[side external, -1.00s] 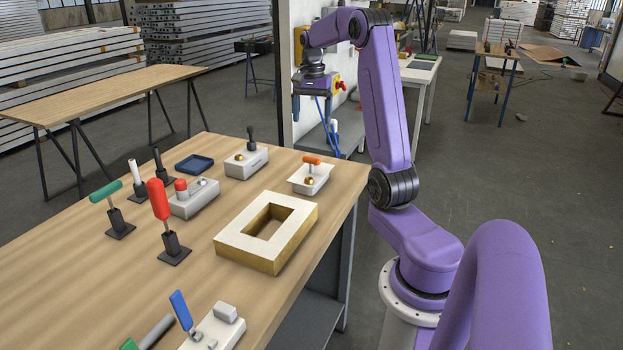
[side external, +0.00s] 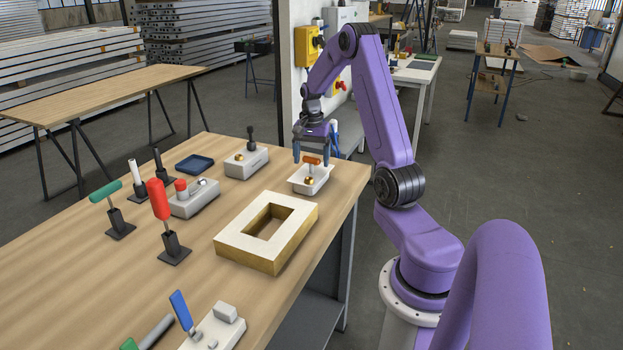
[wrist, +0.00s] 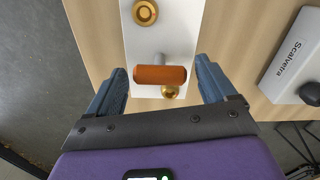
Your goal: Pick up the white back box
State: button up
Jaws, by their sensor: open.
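A white box (side external: 312,184) with flared sides, an orange-topped handle (side external: 312,160) and brass-coloured round parts sits near the far right edge of the wooden table. It is probably the white back box. My gripper (side external: 311,152) is open, pointing down, just above it. In the wrist view, the box's white top (wrist: 172,45) and orange handle (wrist: 160,75) show between the two blue fingers of my gripper (wrist: 160,82). The fingers are on either side of the handle, with gaps to it. Nothing is held.
A white-topped wooden frame (side external: 236,239) with a rectangular opening stands in front of the box. A grey box with a black knob (side external: 246,166) is to its left, also visible in the wrist view (wrist: 297,55). Red and green handles stand farther left. Bare table (side external: 110,275) lies front left.

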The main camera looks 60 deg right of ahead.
jog(key=shift+f, duration=0.65)
jog(key=c, duration=1.5)
jog(key=shift+r, duration=0.1)
jog(key=shift+r, duration=0.5)
notch_tip(320, 180, up, 2)
jog(key=shift+r, duration=0.15)
jog(key=shift+s+a+r, duration=1.55)
jog(key=shift+s+r, duration=0.2)
jog(key=shift+r, duration=0.6)
jog(key=shift+s+a+r, duration=1.6)
jog(key=shift+s+r, duration=0.15)
jog(key=shift+r, duration=0.6)
jog(key=shift+s+a+r, duration=1.55)
jog(key=shift+s+r, duration=0.2)
jog(key=shift+r, duration=0.6)
